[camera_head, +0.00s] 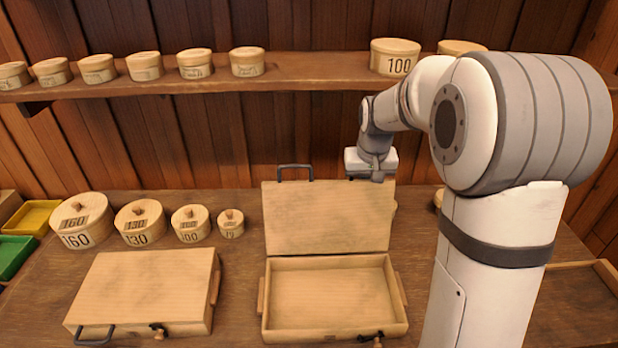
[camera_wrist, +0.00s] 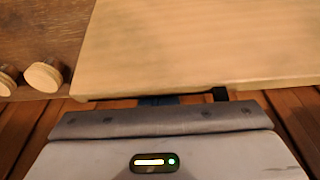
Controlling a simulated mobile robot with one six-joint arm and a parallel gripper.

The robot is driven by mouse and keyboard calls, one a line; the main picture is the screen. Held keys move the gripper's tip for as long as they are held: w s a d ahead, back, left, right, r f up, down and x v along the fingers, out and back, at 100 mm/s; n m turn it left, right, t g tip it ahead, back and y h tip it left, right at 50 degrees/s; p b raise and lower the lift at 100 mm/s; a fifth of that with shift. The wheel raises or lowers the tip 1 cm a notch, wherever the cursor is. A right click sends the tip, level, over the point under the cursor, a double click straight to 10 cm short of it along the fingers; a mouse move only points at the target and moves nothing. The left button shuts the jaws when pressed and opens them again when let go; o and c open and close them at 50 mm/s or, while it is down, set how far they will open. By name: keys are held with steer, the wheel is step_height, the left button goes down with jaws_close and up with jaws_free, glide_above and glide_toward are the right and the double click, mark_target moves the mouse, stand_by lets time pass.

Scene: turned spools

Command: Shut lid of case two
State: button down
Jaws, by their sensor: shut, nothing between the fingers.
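An open wooden case (camera_head: 333,331) stands on the bench, its tray empty. Its lid (camera_head: 325,220) is raised nearly upright at the back, with a dark handle (camera_head: 295,170) on its top edge. The lid also fills the upper part of the wrist view (camera_wrist: 215,45). No number shows on the case. My gripper (camera_head: 378,178) is shut and empty at the lid's upper right edge, right of the handle. I cannot tell whether it touches the lid. In the wrist view its fingertips are not clear.
A second wooden case (camera_head: 145,287) lies shut to the left. Round lidded boxes, one a box marked 160 (camera_head: 80,222), stand behind it. A shelf (camera_head: 300,72) with more round boxes runs above. Yellow (camera_head: 33,216) and green (camera_head: 16,255) bins sit far left.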

steer(key=shift+s+f+b, duration=0.15)
steer(key=shift+s+b, duration=0.3)
steer(key=shift+s, duration=1.05)
steer(key=shift+s+f+b, duration=0.1)
steer(key=shift+s+b, duration=0.3)
steer(key=shift+s, duration=1.1)
steer(key=s, duration=0.4)
steer(key=shift+b, duration=0.4)
steer(key=shift+r, duration=0.15)
steer(key=p, duration=0.6)
glide_toward(368, 211)
steer(key=shift+s+r, duration=1)
steer(key=shift+s, duration=0.15)
steer(key=shift+s, duration=0.1)
